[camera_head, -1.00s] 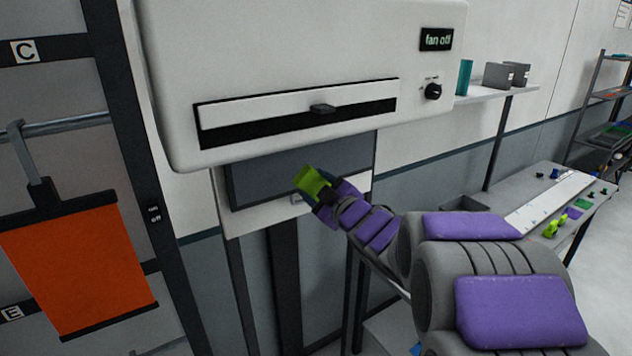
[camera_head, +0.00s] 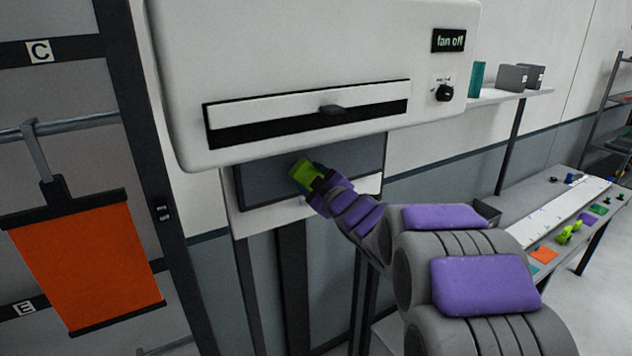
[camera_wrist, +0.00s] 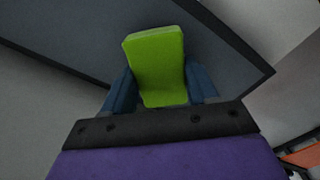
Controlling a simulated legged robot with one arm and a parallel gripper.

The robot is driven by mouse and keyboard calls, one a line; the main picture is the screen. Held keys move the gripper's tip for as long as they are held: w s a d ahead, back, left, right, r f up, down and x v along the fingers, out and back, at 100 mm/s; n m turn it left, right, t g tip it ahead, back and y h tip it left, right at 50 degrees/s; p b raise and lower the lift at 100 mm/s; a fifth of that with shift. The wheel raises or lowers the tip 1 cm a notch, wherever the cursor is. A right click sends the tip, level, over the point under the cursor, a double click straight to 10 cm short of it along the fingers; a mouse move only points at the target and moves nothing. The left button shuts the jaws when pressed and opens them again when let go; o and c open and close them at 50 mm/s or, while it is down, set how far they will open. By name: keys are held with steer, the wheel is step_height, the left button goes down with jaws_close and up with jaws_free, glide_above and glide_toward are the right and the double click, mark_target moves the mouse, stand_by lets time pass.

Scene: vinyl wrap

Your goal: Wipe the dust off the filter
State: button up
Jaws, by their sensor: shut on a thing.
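A dark grey flat panel (camera_head: 262,184), which may be the filter, sits below the white machine (camera_head: 300,60). It also fills much of the wrist view (camera_wrist: 75,45). My gripper (camera_head: 311,180) is in front of the panel, shut on a bright green block (camera_head: 302,170) that looks like a wiping pad. In the wrist view the green block (camera_wrist: 155,60) stands up between my two blue fingers. Its far end lies over the panel; I cannot tell whether it touches. No dust is clearly visible on the panel.
The machine has a slot with a handled drawer front (camera_head: 332,110), a knob (camera_head: 444,93) and a "fan off" display (camera_head: 449,40). An orange sheet (camera_head: 88,265) hangs at left. A side table (camera_head: 560,215) with several small items stands at right.

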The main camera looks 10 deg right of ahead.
mark_target(315, 173)
steer(key=shift+a, duration=1.95)
steer(key=shift+w+d, duration=0.2)
steer(key=shift+d, duration=0.65)
steer(key=shift+w+d, duration=0.15)
steer(key=shift+d, duration=0.7)
steer(key=shift+w+a+r, duration=0.1)
steer(key=shift+w+a, duration=0.05)
steer(key=shift+a, duration=0.7)
steer(key=shift+w+a, duration=0.1)
steer(key=shift+a, duration=0.75)
steer(key=d, duration=0.2)
steer(key=d+p, duration=0.1)
steer(key=d, duration=0.1)
steer(key=d+p, duration=0.1)
steer(key=d, duration=0.1)
steer(key=shift+w, duration=0.4)
steer(key=shift+w+a+p, duration=0.15)
steer(key=shift+a+p, duration=0.4)
steer(key=shift+a, duration=0.15)
steer(key=shift+w+d+p, duration=0.25)
steer(key=shift+p, duration=0.2)
steer(key=d, duration=0.3)
steer(key=shift+w+p, duration=0.3)
steer(key=shift+p, duration=0.1)
steer(key=shift+w+d+p, duration=0.15)
steer(key=shift+d+p, duration=0.3)
steer(key=shift+d, duration=0.45)
steer(key=shift+w+r+p, duration=0.1)
steer(key=shift+w+p, duration=0.25)
steer(key=shift+p, duration=0.25)
